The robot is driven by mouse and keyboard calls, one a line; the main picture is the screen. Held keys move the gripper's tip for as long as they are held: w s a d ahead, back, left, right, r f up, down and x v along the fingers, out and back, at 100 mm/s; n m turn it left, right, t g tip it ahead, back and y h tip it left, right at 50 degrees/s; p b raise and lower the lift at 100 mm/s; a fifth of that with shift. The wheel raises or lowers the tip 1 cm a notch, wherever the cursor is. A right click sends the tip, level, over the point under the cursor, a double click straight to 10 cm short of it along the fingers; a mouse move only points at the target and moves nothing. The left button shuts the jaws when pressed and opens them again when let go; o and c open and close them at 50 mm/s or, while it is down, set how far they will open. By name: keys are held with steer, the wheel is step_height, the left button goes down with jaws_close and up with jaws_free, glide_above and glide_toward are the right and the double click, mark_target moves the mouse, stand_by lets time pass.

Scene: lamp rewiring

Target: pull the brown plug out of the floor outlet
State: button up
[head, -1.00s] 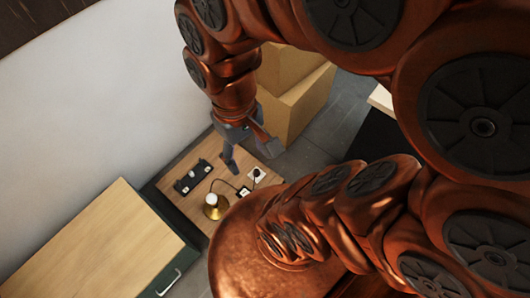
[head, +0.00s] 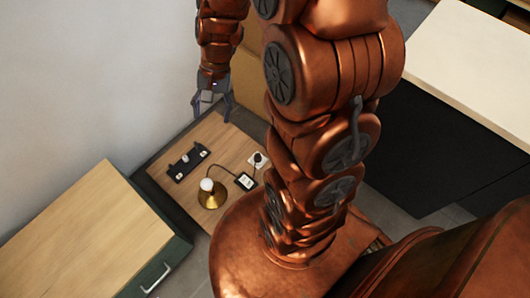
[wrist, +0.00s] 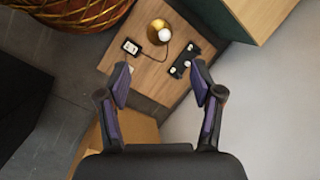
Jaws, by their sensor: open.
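A small dark plug (head: 258,157) sits in the white floor outlet (head: 252,162) on the wooden board in the head view. Its brown colour cannot be made out. A dark cord runs from the brass lamp (head: 211,197) with a white bulb to a black box with a white face (head: 245,181), beside the outlet. My gripper (head: 212,108) is open and empty, above the far end of the board, apart from the plug. In the wrist view its spread fingers (wrist: 160,64) frame the board; the lamp (wrist: 157,28) and black box (wrist: 131,47) show, but I cannot make out the plug.
A black strip holder (head: 188,162) lies on the board (head: 222,140). A wood-topped green cabinet (head: 80,225) stands at left, by the white wall. A cardboard box (head: 248,85) is behind, and a pale counter (head: 480,60) is at right.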

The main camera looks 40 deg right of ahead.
steer(key=w+d+f+m+t+b, duration=0.1)
steer(key=w+d+f+m+b, duration=0.15)
steer(key=f, duration=0.55)
steer(key=w+d+f+m+b, duration=0.2)
steer(key=w+d+f+b, duration=0.15)
steer(key=f, duration=0.45)
steer(key=m+t+b, duration=0.2)
steer(key=m+b, duration=0.9)
steer(key=b, duration=0.5)
glide_above(259, 155)
steer(key=s+d, duration=0.2)
steer(key=d, duration=0.1)
step_height(259, 155, down, 38)
steer(key=shift+b+x, duration=1.55)
steer(key=shift+x, duration=2.5)
steer(key=shift+w+a+r, duration=0.1)
steer(key=shift+w+a, duration=0.05)
steer(key=shift+a, duration=0.05)
steer(key=c, duration=1.2)
steer(key=shift+r, duration=0.2)
